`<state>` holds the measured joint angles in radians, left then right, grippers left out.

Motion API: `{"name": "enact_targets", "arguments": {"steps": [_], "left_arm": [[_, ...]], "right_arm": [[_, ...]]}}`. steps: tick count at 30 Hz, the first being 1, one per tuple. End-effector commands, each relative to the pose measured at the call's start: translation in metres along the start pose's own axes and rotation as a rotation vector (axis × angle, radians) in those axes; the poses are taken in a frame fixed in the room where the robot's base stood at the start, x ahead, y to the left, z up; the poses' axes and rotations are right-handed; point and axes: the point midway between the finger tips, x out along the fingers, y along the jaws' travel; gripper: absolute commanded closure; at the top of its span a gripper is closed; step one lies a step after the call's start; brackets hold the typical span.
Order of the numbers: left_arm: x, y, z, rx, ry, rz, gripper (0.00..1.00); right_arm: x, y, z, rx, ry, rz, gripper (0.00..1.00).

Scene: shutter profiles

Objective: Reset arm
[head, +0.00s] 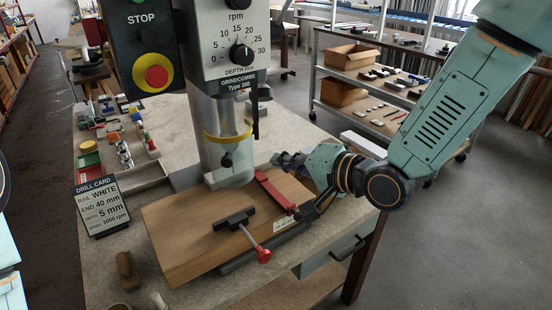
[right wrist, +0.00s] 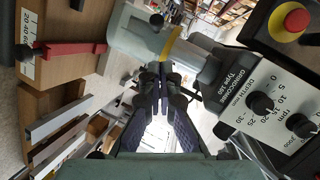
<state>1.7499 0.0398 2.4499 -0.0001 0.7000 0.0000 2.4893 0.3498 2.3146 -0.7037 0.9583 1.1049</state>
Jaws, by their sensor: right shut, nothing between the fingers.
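My right arm comes in from the right in the head view. Its gripper (head: 282,160) is shut and empty, just right of the drill press column and above the wooden drill board (head: 185,240). In the right wrist view the two dark fingers (right wrist: 155,82) come together with nothing visible between them. The drill press (head: 236,55) stands over the board; its head also shows in the right wrist view (right wrist: 245,85). My left gripper is not in view; only bits of my left arm show at the left edge.
On the board are a red stop bar (head: 275,190) and a black clamp (head: 234,219) with a red knob. A drill card (head: 101,206) and a parts tray (head: 125,150) stand left. A shelf rack (head: 375,80) stands behind. Floor at right is free.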

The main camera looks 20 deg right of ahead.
Motion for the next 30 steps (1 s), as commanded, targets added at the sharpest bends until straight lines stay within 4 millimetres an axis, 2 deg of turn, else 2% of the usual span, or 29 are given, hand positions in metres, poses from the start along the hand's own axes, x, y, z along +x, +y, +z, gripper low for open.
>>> {"name": "enact_targets", "arguments": {"steps": [5,8,13,14,17,23,24,30], "left_arm": [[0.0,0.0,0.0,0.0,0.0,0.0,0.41],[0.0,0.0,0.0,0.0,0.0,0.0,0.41],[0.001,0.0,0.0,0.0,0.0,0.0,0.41],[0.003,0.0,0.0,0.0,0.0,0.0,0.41],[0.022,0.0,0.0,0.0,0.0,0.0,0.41],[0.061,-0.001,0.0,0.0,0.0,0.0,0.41],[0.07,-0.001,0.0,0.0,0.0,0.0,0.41],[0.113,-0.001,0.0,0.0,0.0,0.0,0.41]], "right_arm": [[-0.003,0.0,0.0,-0.01,-0.001,0.0,1.0],[-0.003,0.002,0.0,-0.075,-0.002,0.008,1.0],[-0.007,0.025,-0.004,-0.273,0.023,0.114,1.0],[-0.007,0.036,-0.001,-0.309,0.018,0.148,1.0],[-0.007,0.094,0.021,-0.412,-0.027,0.279,1.0],[-0.018,0.208,0.076,-0.543,-0.174,0.505,1.0],[-0.021,0.231,0.089,-0.562,-0.211,0.547,1.0],[-0.052,0.339,0.157,-0.623,-0.409,0.735,1.0]]}}
